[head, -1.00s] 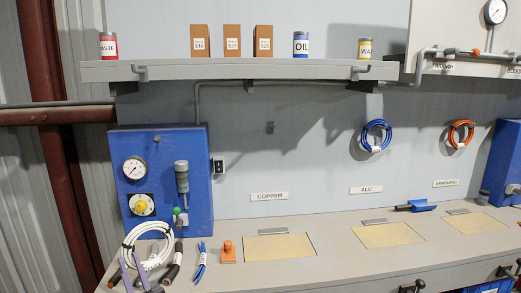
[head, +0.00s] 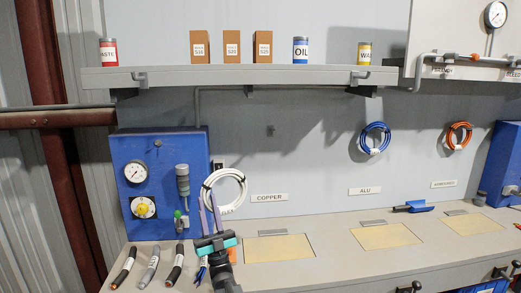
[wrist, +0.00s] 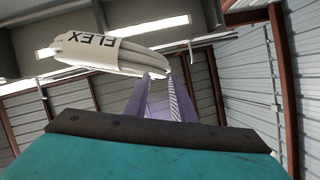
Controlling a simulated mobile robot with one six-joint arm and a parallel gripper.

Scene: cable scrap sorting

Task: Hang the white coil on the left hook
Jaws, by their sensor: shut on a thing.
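The white coil (head: 242,190) is held up in my gripper (head: 209,200), gripped at its lower left side, in front of the wall left of the COPPER label. In the wrist view the coil (wrist: 105,55), with a FLEX tag, shows beyond the purple fingers (wrist: 160,85), which are closed on its edge. The left hook (head: 270,130) is a small grey hook on the wall above the COPPER label (head: 269,198). It is bare, up and to the right of the coil, apart from it.
A blue coil (head: 387,138) and an orange coil (head: 469,135) hang further right. The shelf (head: 220,77) juts out above the hook. A blue box with a gauge (head: 137,171) stands left of my gripper. Several cable pieces (head: 150,266) lie on the bench; the wall around the hook is clear.

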